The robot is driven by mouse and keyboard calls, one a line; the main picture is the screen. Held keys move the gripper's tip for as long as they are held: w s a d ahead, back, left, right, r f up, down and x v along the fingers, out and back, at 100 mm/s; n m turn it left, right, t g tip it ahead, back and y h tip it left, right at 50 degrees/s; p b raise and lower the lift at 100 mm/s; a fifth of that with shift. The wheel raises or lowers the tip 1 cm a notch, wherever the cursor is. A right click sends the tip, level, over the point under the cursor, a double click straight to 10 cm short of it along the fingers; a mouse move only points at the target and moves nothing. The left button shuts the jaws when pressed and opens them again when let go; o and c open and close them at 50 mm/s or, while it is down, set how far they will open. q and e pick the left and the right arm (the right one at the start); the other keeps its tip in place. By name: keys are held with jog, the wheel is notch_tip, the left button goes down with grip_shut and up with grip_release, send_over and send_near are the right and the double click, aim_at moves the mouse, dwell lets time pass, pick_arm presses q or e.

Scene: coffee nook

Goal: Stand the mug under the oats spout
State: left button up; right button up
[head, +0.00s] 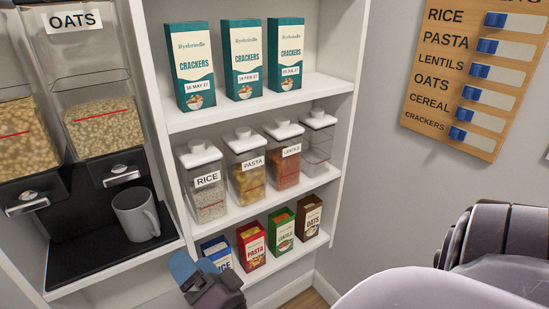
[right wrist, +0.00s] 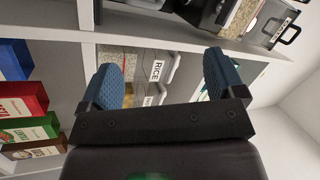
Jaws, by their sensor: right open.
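The grey mug (head: 133,217) stands upright on the black tray (head: 90,255), its handle towards the right. The oats spout (head: 121,175) is the black front with a silver lever below the bin labelled OATS (head: 100,118). The mug is below this spout and appears close under it; I cannot tell exact centring. My right gripper (head: 196,268) is low and to the right of the mug, apart from it, in front of the lower shelf. The right wrist view shows its blue fingers (right wrist: 162,78) spread with nothing between them. My left gripper is not in view.
A second dispenser (head: 25,135) stands left of the oats one. Shelves on the right hold cracker boxes (head: 243,60), labelled jars (head: 247,172) and small packets (head: 252,246). A white divider (head: 160,135) separates them from the dispenser bay. A wooden slider board (head: 470,75) hangs on the wall.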

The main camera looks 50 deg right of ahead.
jog(key=s+d+f+n+g, duration=0.2)
jog(key=s+f+n+g, duration=0.1)
jog(key=f, duration=0.5)
jog(key=s+d+f+n+g+y, duration=0.1)
jog(key=s+d+f+n+g, duration=0.2)
jog(key=s+f+n, duration=0.2)
jog(key=s+d+f+n+g, duration=0.3)
jog(key=s+f+n+g, duration=0.1)
jog(key=f, duration=0.7)
jog(key=shift+s+f+n, duration=0.35)
jog(key=shift+s+n, duration=0.1)
jog(key=shift+n, duration=0.55)
